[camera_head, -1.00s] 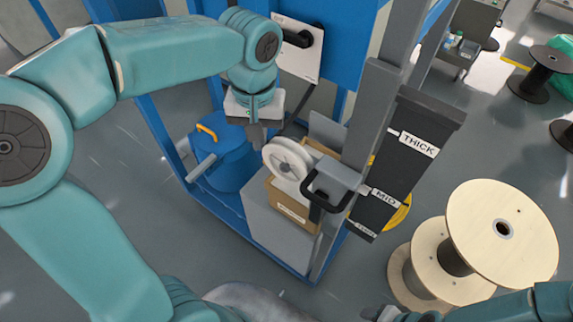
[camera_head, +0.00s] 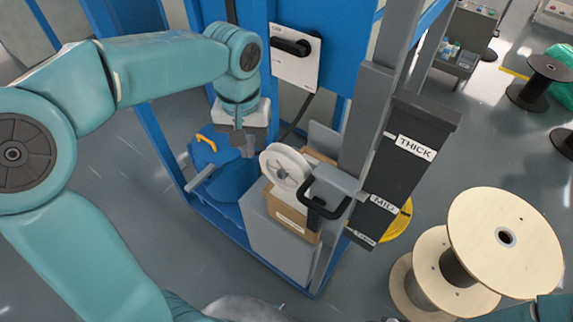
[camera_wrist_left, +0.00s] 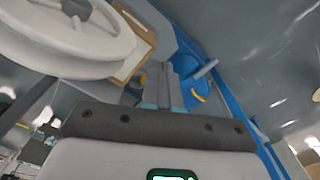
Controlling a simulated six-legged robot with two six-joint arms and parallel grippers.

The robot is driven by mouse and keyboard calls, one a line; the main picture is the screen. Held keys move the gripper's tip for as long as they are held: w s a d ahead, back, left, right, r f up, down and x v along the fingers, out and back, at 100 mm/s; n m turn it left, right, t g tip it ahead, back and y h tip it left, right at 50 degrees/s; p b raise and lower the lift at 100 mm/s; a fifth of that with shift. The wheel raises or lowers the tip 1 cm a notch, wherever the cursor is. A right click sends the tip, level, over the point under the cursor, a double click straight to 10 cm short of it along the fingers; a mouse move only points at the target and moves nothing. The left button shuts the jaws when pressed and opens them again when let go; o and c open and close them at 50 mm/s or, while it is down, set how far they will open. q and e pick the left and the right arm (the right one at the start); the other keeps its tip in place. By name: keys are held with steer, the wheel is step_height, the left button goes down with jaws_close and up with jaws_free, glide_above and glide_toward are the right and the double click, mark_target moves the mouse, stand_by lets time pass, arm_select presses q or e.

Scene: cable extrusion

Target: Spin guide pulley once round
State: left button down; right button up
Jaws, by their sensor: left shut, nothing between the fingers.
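The guide pulley (camera_head: 285,165) is a white wheel beside a grey bracket with a black handle (camera_head: 325,195). Its rim faces my left gripper. The pulley also fills the upper left of the left wrist view (camera_wrist_left: 62,62), where its hub and crank-like knob show. My left gripper (camera_head: 245,149) is shut and empty, just left of the pulley, with a small gap between them in the head view. Its two fingers show pressed together in the left wrist view (camera_wrist_left: 163,85). My right gripper is not visible; only a bit of my right arm shows at the lower right.
A blue motor-like drum with a yellow handle (camera_head: 207,143) stands left behind the pulley. A cardboard box (camera_head: 292,217) is below the pulley. A dark rack labelled THICK and MID (camera_head: 408,160) stands to the right, with wooden spools (camera_head: 475,225) beyond it.

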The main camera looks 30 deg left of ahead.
arm_select(q)
step_height(320, 180, up, 8)
steer(key=p, duration=0.6)
steer(key=shift+f+p, duration=0.15)
steer(key=shift+p, duration=0.2)
steer(key=shift+d, duration=0.1)
steer(key=shift+s+d, duration=0.2)
steer(key=shift+d, duration=2.4)
steer(key=shift+f, duration=0.15)
